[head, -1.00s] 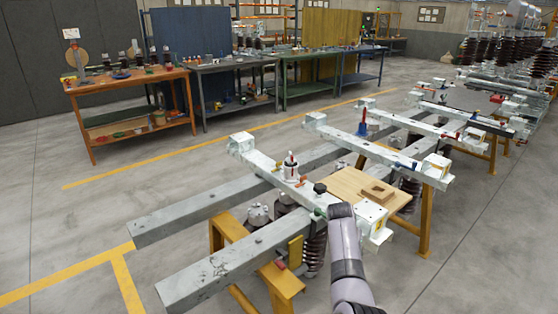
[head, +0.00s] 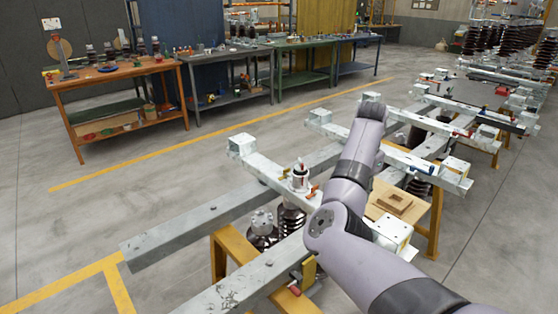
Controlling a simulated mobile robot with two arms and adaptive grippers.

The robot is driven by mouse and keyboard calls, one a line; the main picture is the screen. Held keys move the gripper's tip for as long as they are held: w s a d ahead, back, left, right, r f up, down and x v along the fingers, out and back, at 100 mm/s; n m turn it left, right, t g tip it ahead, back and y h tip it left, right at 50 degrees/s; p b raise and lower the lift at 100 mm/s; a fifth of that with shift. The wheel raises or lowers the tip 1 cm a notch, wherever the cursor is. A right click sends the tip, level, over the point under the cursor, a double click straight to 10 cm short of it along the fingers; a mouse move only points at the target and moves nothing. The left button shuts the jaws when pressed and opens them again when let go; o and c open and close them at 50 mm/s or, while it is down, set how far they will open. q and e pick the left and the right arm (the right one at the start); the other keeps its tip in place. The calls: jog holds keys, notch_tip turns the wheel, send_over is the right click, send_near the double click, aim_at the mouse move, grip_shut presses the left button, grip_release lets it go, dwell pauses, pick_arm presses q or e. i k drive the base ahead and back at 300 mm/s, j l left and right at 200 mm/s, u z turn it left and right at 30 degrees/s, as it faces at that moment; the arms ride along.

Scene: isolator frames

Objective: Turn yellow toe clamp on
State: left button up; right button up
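A yellow upright piece (head: 309,268) stands against the near grey beam, beside the yellow trestle. A small red part (head: 295,290) sits just below it. I cannot tell for sure whether this is the yellow toe clamp or whether it is on. A white cylindrical fitting (head: 300,178) with a red top stands on the white crossbeam (head: 262,165); a red-orange handle (head: 312,191) shows beside it. My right arm reaches in from the lower right, across the frame, and hides part of the crossbeam. No gripper fingers show, and my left arm is out of view.
The two long grey beams (head: 190,222) rest on yellow trestles (head: 236,254). A wooden board (head: 385,206) lies right of my arm. More frames stand behind. Workbenches (head: 115,78) line the back left. The floor (head: 120,210) at the left is clear.

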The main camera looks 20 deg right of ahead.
aim_at(285, 171)
jog(key=i, duration=1.45)
